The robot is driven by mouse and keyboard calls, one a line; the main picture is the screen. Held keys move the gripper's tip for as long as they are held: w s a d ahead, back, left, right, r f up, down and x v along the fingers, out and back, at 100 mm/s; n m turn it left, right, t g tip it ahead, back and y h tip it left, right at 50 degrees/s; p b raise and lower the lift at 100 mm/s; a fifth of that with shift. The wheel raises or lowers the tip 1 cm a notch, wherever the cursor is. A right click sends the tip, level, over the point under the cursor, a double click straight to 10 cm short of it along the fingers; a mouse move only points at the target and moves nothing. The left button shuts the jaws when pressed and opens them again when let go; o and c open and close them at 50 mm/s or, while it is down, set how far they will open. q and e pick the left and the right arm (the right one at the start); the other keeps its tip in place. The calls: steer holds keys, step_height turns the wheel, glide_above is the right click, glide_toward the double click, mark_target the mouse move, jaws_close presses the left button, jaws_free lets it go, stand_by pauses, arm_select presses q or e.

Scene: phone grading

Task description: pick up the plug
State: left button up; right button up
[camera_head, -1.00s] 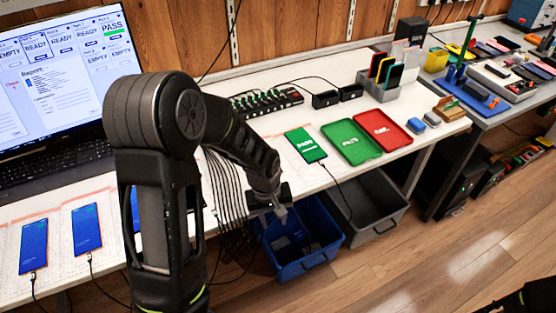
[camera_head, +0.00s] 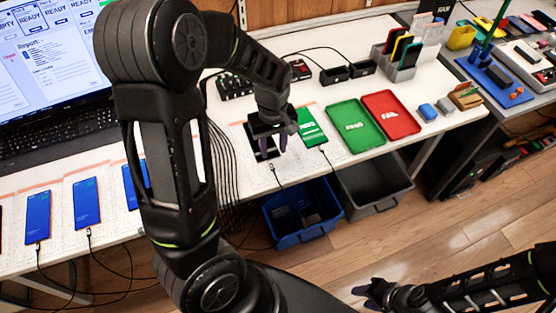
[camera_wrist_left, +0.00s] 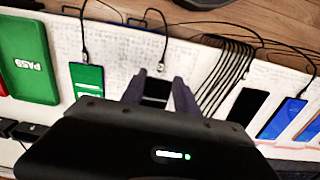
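The head view shows my left gripper (camera_head: 267,150) low over the table's front edge, at a dark phone (camera_head: 255,138) beside the green-screen phone (camera_head: 313,127). In the left wrist view the left gripper (camera_wrist_left: 157,82) has its fingers apart, on either side of the dark phone (camera_wrist_left: 155,91). A small plug on a black cable (camera_wrist_left: 160,67) lies just beyond the fingertips, at the phone's near-edge end; whether it touches the phone is unclear. Nothing shows between the fingers as held. My right gripper (camera_head: 372,292) is at the bottom right, over the floor; its opening is unclear.
Green (camera_head: 355,126) and red (camera_head: 391,113) trays lie right of the phones. Blue (camera_head: 300,237) and grey (camera_head: 372,209) bins stand below the table edge. Several blue-screen phones (camera_head: 87,202) with cables lie to the left. A bundle of cables (camera_wrist_left: 228,70) hangs beside the gripper.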

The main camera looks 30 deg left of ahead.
mark_target(273, 168)
arm_select(q)
steer(key=shift+s+f, duration=0.15)
steer(key=shift+f, duration=1.15)
steer(key=shift+a+f+p, duration=0.15)
steer(key=shift+f+p, duration=0.35)
steer(key=shift+f, duration=2.05)
steer(key=shift+f, duration=0.25)
steer(key=shift+c, duration=0.3)
jaws_close()
